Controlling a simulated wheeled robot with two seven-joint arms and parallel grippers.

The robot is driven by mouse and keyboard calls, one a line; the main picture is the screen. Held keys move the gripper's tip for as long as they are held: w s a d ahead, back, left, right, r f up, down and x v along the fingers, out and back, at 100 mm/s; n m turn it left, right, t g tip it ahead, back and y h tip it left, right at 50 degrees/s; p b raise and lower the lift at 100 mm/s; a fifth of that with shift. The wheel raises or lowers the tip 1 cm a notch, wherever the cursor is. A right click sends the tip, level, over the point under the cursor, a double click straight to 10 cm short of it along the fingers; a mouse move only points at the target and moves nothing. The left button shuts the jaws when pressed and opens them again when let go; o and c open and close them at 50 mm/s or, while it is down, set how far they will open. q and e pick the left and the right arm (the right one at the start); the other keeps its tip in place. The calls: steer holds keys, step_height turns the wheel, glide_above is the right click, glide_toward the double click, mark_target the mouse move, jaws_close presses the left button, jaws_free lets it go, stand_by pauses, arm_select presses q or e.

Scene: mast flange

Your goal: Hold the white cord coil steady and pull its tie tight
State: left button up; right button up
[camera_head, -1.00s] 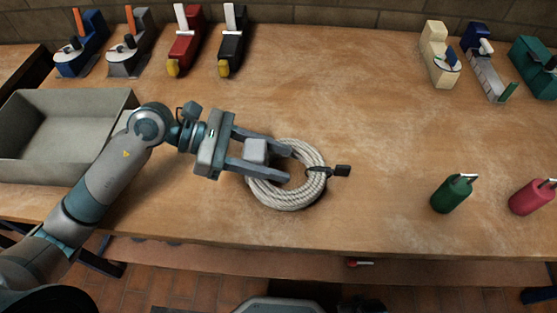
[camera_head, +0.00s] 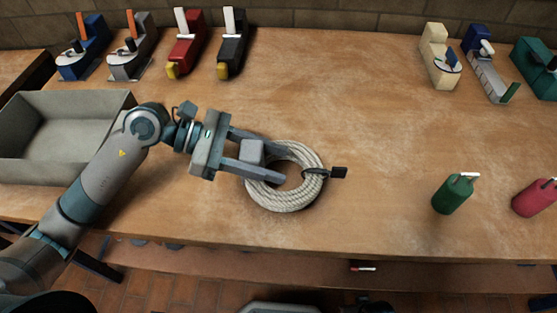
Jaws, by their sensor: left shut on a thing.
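The white cord coil (camera_head: 268,199) lies flat on the wooden table (camera_head: 370,130) near its front edge. The exact contact at the fingertips is hard to see. My right gripper is not in view.
A grey open bin (camera_head: 62,180) stands at the left. Several tools stand along the back, such as a red one (camera_head: 186,45) and a cream one (camera_head: 438,58). A green bottle-like item (camera_head: 452,194) and a pink one (camera_head: 535,198) stand at the right. The middle of the table is clear.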

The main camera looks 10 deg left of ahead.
mark_target(239, 153)
arm_select(q)
steer(key=shift+s+d+f+b, duration=0.15)
steer(key=shift+f+b, duration=0.15)
steer(key=shift+f, duration=0.2)
steer(key=shift+s+d+f+b, duration=0.15)
steer(key=shift+f+b, duration=0.1)
steer(key=shift+f, duration=0.25)
stand_by(0.8)
steer(key=o, duration=1.3)
steer(key=shift+a, duration=0.1)
steer(key=shift+a+r, duration=0.3)
steer(key=v, duration=0.4)
steer(key=w+v, duration=0.1)
steer(key=v, duration=0.2)
steer(key=shift+a, duration=0.1)
steer(key=shift+a+r, duration=0.2)
steer(key=shift+r, duration=0.15)
steer(key=shift+s+r, duration=0.25)
steer(key=shift+r, duration=0.2)
